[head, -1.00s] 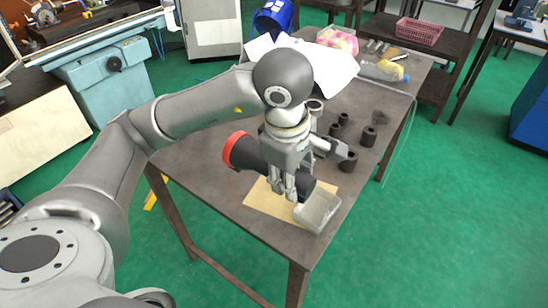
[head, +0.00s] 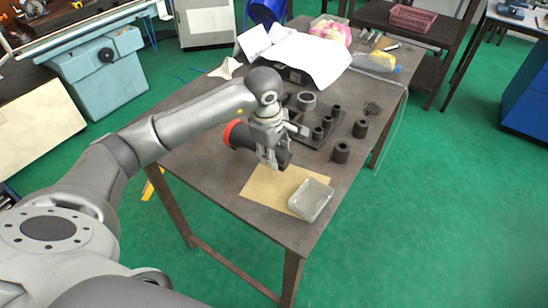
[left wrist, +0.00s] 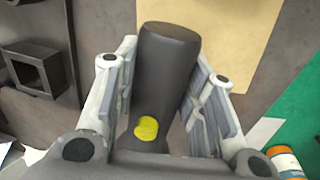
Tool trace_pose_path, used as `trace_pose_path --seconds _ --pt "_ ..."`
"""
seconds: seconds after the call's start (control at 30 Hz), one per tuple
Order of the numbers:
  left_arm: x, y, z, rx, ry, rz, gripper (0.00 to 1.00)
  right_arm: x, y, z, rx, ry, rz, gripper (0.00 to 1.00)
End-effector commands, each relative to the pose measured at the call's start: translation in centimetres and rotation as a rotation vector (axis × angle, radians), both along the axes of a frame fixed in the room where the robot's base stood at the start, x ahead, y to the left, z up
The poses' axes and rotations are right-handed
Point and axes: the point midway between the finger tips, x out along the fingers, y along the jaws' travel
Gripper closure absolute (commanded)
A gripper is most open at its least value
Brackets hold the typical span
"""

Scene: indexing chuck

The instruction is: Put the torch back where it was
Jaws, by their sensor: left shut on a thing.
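The torch (head: 240,135) has a black body and a flared head with a red rim. My left gripper (head: 272,162) is shut around its body and holds it over the table, beside the far edge of the tan sheet (head: 258,190). In the left wrist view the black torch body (left wrist: 165,70), with a yellow button, lies between the two fingers of the gripper (left wrist: 165,95). The red rim is hidden there. I cannot tell whether the torch touches the table. My right gripper is not in view.
A clear tray (head: 325,187) sits on the sheet's right corner. Dark cylinders (head: 341,151) stand to the right, near a dark plate with several upright pieces and a ring (head: 306,101). White papers (head: 310,55) cover the table's far part. The near left tabletop is bare.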

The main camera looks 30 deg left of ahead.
Motion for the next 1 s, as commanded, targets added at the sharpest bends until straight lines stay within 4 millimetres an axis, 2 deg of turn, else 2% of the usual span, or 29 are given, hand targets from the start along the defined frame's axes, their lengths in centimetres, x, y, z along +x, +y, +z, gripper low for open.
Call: trace_pose_path --seconds 0.1,0.23,0.57,0.6,0.73,1.0 --pt "0.0 0.1 -1.4 -0.001 0.006 0.001 0.81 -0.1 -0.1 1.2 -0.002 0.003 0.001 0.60" --pt "0.1 0.1 -2.8 -0.001 0.003 0.001 0.81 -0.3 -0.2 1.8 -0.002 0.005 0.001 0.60" --pt "0.1 0.1 -3.3 0.000 0.000 0.000 0.81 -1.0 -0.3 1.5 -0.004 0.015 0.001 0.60" --pt "0.1 0.1 -3.3 0.000 0.001 0.000 0.59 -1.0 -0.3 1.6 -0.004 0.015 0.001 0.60" --pt "0.1 0.1 -3.3 0.000 0.001 0.000 0.42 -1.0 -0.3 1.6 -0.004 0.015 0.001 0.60" --pt "0.1 0.1 -3.3 0.000 0.001 0.000 0.41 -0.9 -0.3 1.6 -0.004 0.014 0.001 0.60"
